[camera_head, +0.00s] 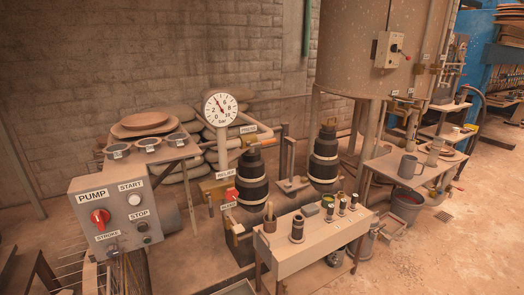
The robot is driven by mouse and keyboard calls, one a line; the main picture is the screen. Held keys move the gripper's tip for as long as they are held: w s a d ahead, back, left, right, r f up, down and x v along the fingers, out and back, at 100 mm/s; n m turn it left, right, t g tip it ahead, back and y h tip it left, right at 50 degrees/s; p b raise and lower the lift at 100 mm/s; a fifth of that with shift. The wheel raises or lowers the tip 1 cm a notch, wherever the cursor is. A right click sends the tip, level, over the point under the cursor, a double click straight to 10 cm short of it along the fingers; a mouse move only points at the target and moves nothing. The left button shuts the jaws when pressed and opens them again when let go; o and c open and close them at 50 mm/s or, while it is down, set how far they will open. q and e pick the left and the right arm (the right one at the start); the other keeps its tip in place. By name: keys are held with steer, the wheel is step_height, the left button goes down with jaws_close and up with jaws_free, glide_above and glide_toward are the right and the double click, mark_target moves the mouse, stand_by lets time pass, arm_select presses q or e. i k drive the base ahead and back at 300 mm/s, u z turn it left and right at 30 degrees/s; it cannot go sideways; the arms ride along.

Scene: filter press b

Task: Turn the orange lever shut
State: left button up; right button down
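Small valve fittings stand around the black ringed pump column (252,180) in the middle. A red handle (231,195) sits beside the yellowish block (214,188) under a small white label (226,173). Neither of my grippers is in view.
A round gauge (220,109) is behind. A low bench (318,238) with several small containers stands in front, and a side table (385,163) with mugs at right. Floor is clear at lower right.

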mark_target(272, 140)
steer(key=u, duration=0.1)
steer(key=k, duration=0.45)
steer(key=z, duration=1.15)
steer(key=i, duration=1.2)
steer(key=u, duration=0.2)
